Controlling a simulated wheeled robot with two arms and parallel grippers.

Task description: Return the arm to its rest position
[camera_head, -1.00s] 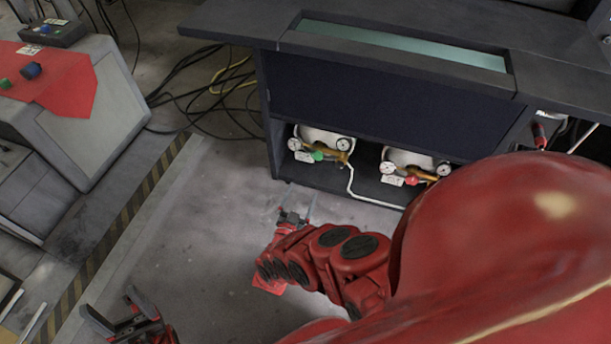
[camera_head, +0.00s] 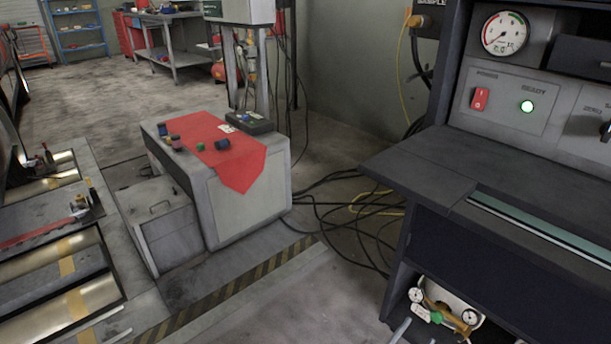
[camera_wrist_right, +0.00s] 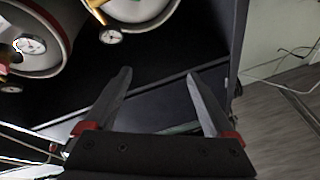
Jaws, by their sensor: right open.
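My right gripper (camera_wrist_right: 158,73) shows in the right wrist view, its two dark fingers spread apart with nothing between them. It is in front of the dark cabinet's lower shelf, where pale gas cylinders (camera_wrist_right: 140,8) with round gauges stand at the top of that view. In the head view only a small grey piece, likely a fingertip of this gripper, shows at the bottom edge, left of a cylinder with a green knob (camera_head: 437,317). The rest of my right arm is out of the head view. My left gripper is not in view.
The dark cabinet (camera_head: 415,172) with a jutting worktop stands at the right. A grey machine with a red cloth (camera_head: 238,172) stands at centre left, beside floor rollers (camera_head: 52,262). Black and yellow cables (camera_head: 345,215) lie on the floor between. Bare floor lies front centre.

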